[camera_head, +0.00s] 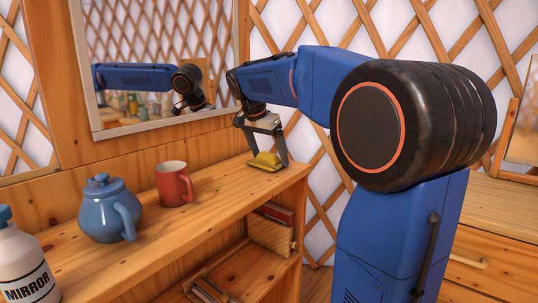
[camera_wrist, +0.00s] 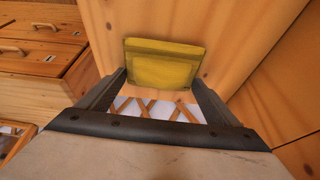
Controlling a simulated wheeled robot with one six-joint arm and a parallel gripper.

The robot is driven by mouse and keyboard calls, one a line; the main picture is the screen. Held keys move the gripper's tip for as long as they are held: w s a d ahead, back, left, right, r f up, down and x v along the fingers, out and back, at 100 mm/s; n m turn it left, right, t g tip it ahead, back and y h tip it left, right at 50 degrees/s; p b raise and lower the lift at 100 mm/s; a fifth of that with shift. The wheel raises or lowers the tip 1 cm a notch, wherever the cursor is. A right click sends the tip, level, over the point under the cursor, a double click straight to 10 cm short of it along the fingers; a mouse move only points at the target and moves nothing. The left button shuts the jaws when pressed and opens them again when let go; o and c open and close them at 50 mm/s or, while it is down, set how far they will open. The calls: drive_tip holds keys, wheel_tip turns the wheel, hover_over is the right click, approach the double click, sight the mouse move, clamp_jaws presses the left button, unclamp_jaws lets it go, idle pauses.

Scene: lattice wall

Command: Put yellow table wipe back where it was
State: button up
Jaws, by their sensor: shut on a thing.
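The yellow table wipe (camera_head: 264,161) is at the right end of the wooden shelf top (camera_head: 205,203), near its edge. It looks like a folded pad. My gripper (camera_head: 267,157) points down over the shelf and is shut on the wipe, with a finger on either side. In the wrist view the wipe (camera_wrist: 163,64) sits between the fingertips of my gripper (camera_wrist: 160,85), in front of the wood surface. I cannot tell whether the wipe touches the shelf or is just above it.
A red mug (camera_head: 173,184) and a blue teapot (camera_head: 108,208) stand left of the wipe. A white bottle marked MIRROR (camera_head: 22,262) is at the lower left. A framed mirror (camera_head: 150,60) is behind the shelf. A drawer cabinet (camera_head: 495,235) stands at right.

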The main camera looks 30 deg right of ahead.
sight(260, 164)
drive_tip(key=o, duration=1.5)
drive_tip(key=shift+r, duration=0.1)
drive_tip(key=v, duration=1.2)
drive_tip(key=shift+s, duration=0.1)
